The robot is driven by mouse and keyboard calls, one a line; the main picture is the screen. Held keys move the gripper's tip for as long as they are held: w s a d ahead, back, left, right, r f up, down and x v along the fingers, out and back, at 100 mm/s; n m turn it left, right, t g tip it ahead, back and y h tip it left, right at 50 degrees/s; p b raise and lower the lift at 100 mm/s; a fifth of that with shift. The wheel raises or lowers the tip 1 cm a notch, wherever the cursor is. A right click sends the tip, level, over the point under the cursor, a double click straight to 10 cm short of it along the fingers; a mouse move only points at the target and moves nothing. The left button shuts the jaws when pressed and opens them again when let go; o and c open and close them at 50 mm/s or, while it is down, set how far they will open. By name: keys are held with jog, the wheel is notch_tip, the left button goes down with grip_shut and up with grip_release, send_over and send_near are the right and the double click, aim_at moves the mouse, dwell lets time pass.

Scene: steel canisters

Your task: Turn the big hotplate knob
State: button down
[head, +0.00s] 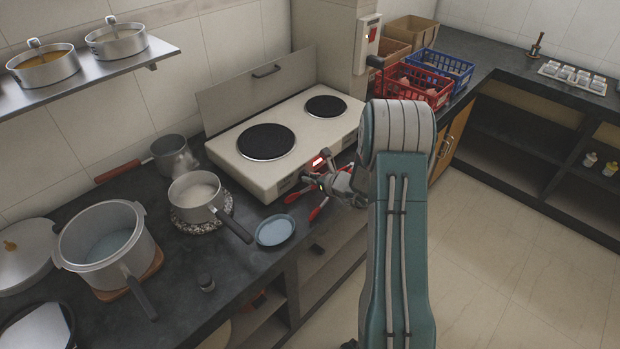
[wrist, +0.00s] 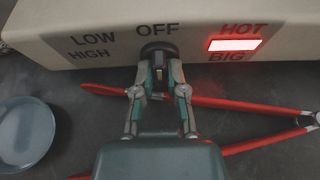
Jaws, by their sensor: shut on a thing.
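The white two-plate hotplate (head: 240,165) stands on the dark counter, with a larger black plate (head: 266,142) and a smaller one. In the wrist view, the big hotplate knob (wrist: 157,48) is a dark round knob on the front panel, below the word OFF. LOW and HIGH are printed to its left, BIG and HOT to its right. A red light (wrist: 233,45) is lit beside HOT. My gripper (wrist: 160,62) is shut on the knob, one finger on each side. The fingers partly hide the knob, and I cannot tell its pointer direction.
Red-handled tongs (wrist: 240,104) lie on the counter below my gripper. Red (head: 412,85) and blue baskets stand to the right. The floor at right is clear.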

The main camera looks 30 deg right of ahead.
dwell(0.4)
jog(key=c, duration=1)
grip_release()
jog(key=shift+o, duration=0.2)
jog(key=shift+d, duration=0.1)
jog(key=v, duration=1.1)
jog(key=shift+s+d, duration=0.15)
jog(key=shift+s, duration=0.2)
